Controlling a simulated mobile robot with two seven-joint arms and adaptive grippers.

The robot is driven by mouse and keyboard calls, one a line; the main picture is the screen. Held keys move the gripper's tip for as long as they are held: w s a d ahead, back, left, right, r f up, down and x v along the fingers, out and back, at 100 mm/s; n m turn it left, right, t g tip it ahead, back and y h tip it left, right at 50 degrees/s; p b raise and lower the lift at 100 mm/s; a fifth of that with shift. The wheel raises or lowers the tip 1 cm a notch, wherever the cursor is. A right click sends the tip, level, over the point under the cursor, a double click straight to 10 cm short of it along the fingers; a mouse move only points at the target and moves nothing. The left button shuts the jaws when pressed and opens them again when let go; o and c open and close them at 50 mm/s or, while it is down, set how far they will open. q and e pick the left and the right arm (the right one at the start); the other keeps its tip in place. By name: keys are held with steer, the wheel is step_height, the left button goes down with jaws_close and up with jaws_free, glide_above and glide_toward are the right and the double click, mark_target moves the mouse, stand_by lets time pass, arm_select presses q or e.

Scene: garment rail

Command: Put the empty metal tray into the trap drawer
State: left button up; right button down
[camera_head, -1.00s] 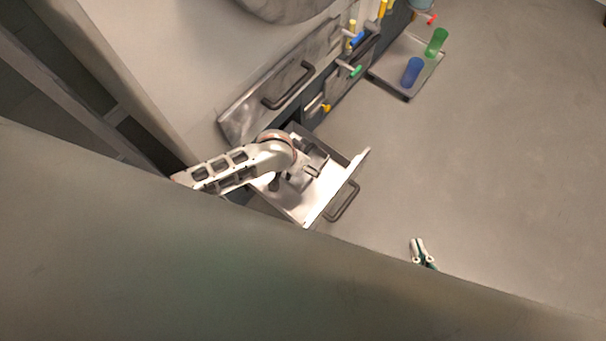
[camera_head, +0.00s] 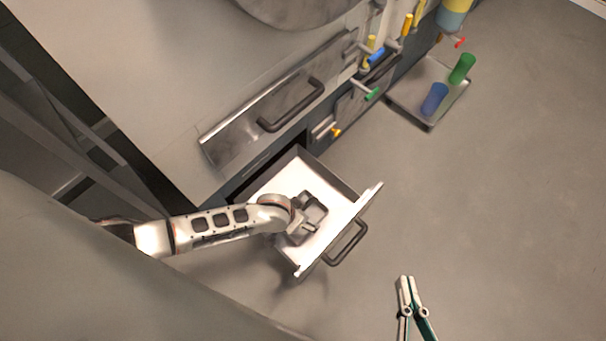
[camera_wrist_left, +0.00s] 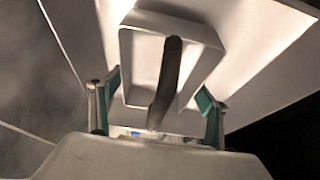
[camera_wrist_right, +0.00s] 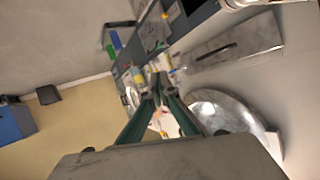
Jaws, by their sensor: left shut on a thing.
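The trap drawer (camera_head: 350,188) is pulled open below the counter, with a pale inside and a dark bar handle (camera_head: 348,243) on its front. My left gripper (camera_head: 298,222) is over the drawer opening, shut on a small grey metal tray (camera_head: 318,207). In the left wrist view the tray (camera_wrist_left: 208,40) is a square-rimmed shape between the fingers (camera_wrist_left: 155,110), with a dark curved bar across it. Whether the tray touches the drawer floor cannot be told. My right gripper (camera_head: 408,281) is shut and empty over the floor, away from the drawer; it also shows in the right wrist view (camera_wrist_right: 160,82).
A closed drawer front (camera_head: 255,118) with a dark handle is above the open drawer. Coloured valve handles (camera_head: 372,94) line the cabinet. A floor tray (camera_head: 410,106) holds a blue and a green cylinder. The floor at right is clear.

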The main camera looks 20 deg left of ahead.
arm_select(q)
steer(key=shift+s+f, duration=0.2)
steer(key=shift+f, duration=0.35)
steer(key=shift+s+f, duration=0.2)
steer(key=shift+f, duration=0.35)
steer(key=shift+w+r, duration=0.15)
steer(key=shift+w, duration=0.1)
steer(key=shift+w+r, duration=0.15)
steer(key=shift+r, duration=0.05)
steer(key=shift+f, duration=0.3)
steer(key=o, duration=1.1)
steer(key=shift+o, duration=0.4)
arm_select(e)
steer(key=shift+s+a+f+m, duration=0.3)
steer(key=shift+a+m, duration=0.2)
steer(key=shift+a, duration=0.15)
